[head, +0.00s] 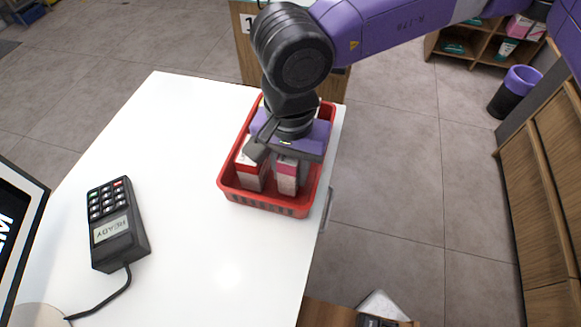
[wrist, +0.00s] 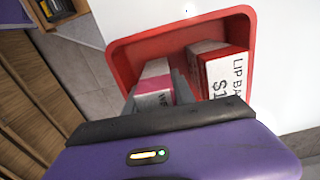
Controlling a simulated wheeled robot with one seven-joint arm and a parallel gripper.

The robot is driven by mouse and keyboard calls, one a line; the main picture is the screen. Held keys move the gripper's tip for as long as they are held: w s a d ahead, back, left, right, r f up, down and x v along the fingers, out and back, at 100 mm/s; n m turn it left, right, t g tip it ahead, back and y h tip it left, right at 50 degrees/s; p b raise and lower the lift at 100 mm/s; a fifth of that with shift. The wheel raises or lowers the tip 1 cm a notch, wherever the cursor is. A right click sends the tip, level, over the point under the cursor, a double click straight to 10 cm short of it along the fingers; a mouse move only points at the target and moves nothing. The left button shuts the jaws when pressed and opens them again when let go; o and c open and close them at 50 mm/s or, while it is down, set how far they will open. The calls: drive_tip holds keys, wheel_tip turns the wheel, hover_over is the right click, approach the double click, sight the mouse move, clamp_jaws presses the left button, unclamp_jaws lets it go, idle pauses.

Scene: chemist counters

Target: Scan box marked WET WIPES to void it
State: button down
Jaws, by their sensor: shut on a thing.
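A pink and white box (head: 287,176) stands inside the red basket (head: 268,205) at the right edge of the white counter. It also shows in the wrist view (wrist: 154,88), where its lettering is mostly hidden, so I cannot read its name. My gripper (head: 284,155) reaches down into the basket and is shut on this box. A red and white box (head: 250,172) stands beside it on the left; in the wrist view this box (wrist: 222,72) is marked LIP BALM. A black keypad device (head: 118,225) with a screen reading READY lies on the counter.
A monitor (head: 15,235) stands at the left edge, and a cable runs from the keypad device. The counter (head: 190,150) is clear between device and basket. Wooden shelves (head: 485,45) and a purple-rimmed bin (head: 514,92) stand at the right.

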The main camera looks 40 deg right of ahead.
drive_tip(key=shift+f+b, duration=0.2)
drive_tip(key=shift+b, duration=0.15)
drive_tip(key=c, duration=1.1)
unclamp_jaws()
drive_tip(key=shift+o, duration=0.2)
drive_tip(key=shift+r+p, duration=0.35)
drive_tip(key=shift+p, duration=0.5)
wheel_tip(320, 180, up, 7)
drive_tip(key=shift+a+r+b, duration=0.1)
drive_tip(key=shift+b, duration=0.85)
